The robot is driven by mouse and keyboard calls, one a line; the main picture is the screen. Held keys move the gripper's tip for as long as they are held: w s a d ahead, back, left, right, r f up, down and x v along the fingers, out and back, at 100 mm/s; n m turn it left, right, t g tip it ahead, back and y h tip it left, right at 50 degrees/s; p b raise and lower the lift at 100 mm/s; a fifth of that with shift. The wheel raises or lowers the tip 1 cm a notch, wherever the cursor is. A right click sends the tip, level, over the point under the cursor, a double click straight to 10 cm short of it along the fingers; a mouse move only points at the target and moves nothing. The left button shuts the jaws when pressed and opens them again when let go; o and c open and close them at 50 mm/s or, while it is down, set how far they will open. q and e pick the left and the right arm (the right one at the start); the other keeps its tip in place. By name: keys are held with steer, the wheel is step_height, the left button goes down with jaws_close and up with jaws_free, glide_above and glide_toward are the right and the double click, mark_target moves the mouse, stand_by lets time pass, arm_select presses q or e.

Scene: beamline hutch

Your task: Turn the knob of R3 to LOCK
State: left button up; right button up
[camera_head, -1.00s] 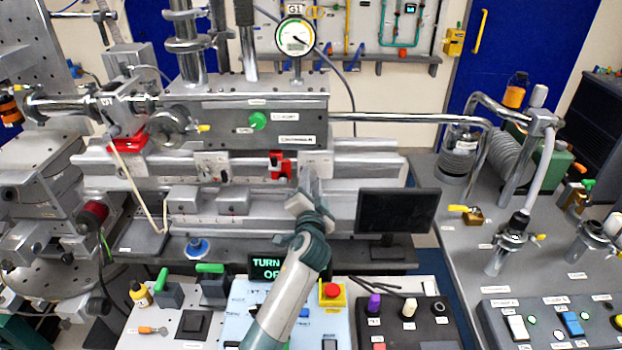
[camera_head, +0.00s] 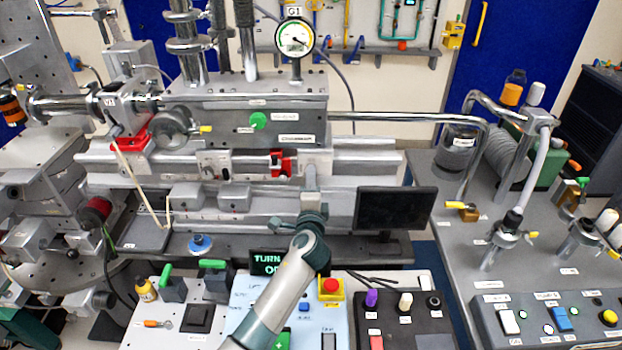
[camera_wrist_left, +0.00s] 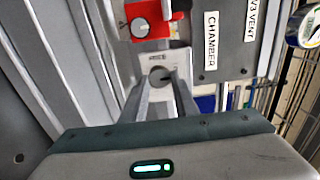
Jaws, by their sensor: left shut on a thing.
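A pale block with a small round knob (camera_wrist_left: 160,75) shows in the left wrist view; its label is too blurred to read as R3. My left gripper (camera_wrist_left: 163,88) is shut on this knob, the fingers closing from both sides and partly hiding it. In the head view my left gripper (camera_head: 311,172) reaches the right end of the rail and covers most of that block. A red block (camera_wrist_left: 148,20) with its own white knob sits beside it, also in the head view (camera_head: 281,163). My right gripper is not in view.
The grey chamber (camera_head: 250,125) stands just behind the rail. A black monitor (camera_head: 396,210) stands right of my left arm. Below are a panel with a red emergency button (camera_head: 331,286) and a purple knob (camera_head: 371,298). A gauge (camera_head: 295,38) stands above.

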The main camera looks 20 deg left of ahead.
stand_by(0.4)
arm_select(q)
steer(key=o, duration=1.1)
steer(key=shift+c, duration=0.2)
steer(key=shift+s, duration=0.1)
steer(key=b+v, duration=0.4)
steer(key=v, duration=1.3)
steer(key=shift+r, duration=0.1)
